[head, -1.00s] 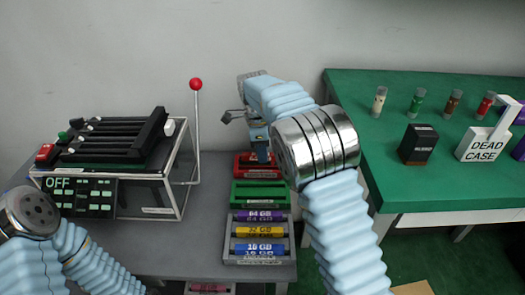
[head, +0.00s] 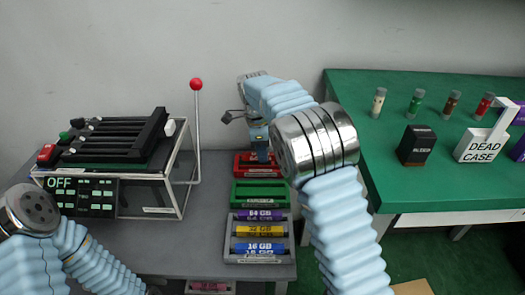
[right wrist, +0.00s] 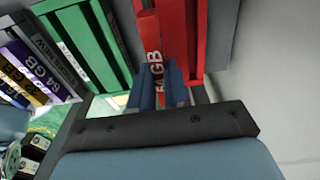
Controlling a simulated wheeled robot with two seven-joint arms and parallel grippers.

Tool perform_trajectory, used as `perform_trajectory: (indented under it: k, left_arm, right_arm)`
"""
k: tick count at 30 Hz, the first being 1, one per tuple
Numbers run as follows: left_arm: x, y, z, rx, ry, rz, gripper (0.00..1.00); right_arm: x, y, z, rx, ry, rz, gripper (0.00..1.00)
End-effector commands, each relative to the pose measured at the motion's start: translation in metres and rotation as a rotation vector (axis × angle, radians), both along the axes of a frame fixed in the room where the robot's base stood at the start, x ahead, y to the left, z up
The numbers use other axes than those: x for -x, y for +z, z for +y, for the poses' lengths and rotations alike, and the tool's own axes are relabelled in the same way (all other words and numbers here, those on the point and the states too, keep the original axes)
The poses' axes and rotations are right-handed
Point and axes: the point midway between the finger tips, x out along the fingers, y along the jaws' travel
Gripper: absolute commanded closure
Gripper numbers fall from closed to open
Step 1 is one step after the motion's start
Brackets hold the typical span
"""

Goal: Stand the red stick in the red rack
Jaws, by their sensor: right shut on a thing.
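The red rack (head: 243,170) stands at the back of the row of racks on the grey table. My right gripper (head: 260,145) is over it in the head view. In the right wrist view its blue fingers (right wrist: 158,88) are shut on the red stick (right wrist: 153,62), which carries white "64 GB" lettering. The red rack (right wrist: 218,45) lies right behind and beside the stick there. I cannot tell whether the stick is inside a slot or just above it. In the head view the stick is hidden by my gripper. My left gripper is out of view.
A green rack (head: 240,194) and a grey rack (head: 230,240) with purple, yellow and blue sticks stand in front. A machine with a red-knobbed lever (head: 197,120) is left. A green table (head: 380,150) with vials and cases is right.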

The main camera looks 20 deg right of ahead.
Motion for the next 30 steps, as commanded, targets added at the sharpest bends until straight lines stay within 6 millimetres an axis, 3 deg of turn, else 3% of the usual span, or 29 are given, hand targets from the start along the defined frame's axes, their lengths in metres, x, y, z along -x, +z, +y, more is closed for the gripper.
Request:
perform_trajectory:
  k: [30]
  left_arm:
    - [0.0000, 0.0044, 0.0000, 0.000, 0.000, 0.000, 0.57]
  right_arm:
    - [-0.0003, -0.0022, 0.0001, 0.000, 0.000, -0.001, 1.00]
